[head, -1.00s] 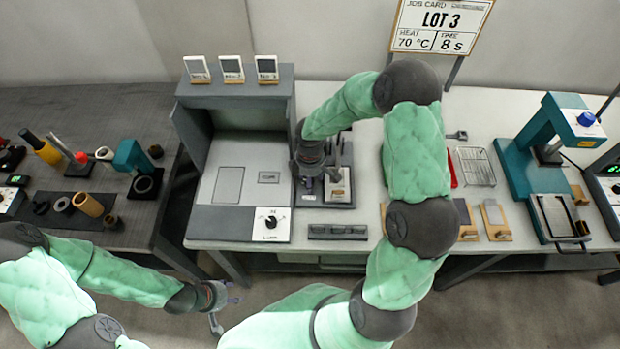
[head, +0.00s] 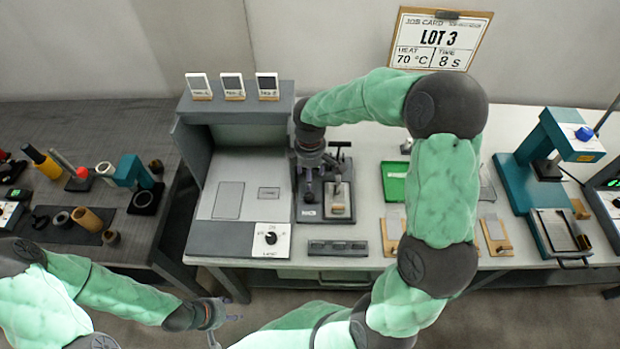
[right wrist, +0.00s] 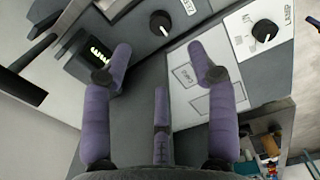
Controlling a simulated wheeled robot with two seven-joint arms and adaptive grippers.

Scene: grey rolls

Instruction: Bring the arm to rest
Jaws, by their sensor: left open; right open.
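My right arm (head: 447,185) is green-sleeved and arches from the lower right over the white bench. Its gripper (head: 311,190) points down at the left part of a dark-based press fixture. My left gripper (head: 228,322) is open and empty, low in the head view, in front of the gap between the benches.
The press fixture (head: 340,198) stands close beside my right gripper. A grey lamp cabinet (head: 228,238) is to its left. A green tray (head: 394,182) lies to its right, partly behind my arm. A teal press (head: 545,150) stands farther right. The dark bench (head: 150,230) holds several tools.

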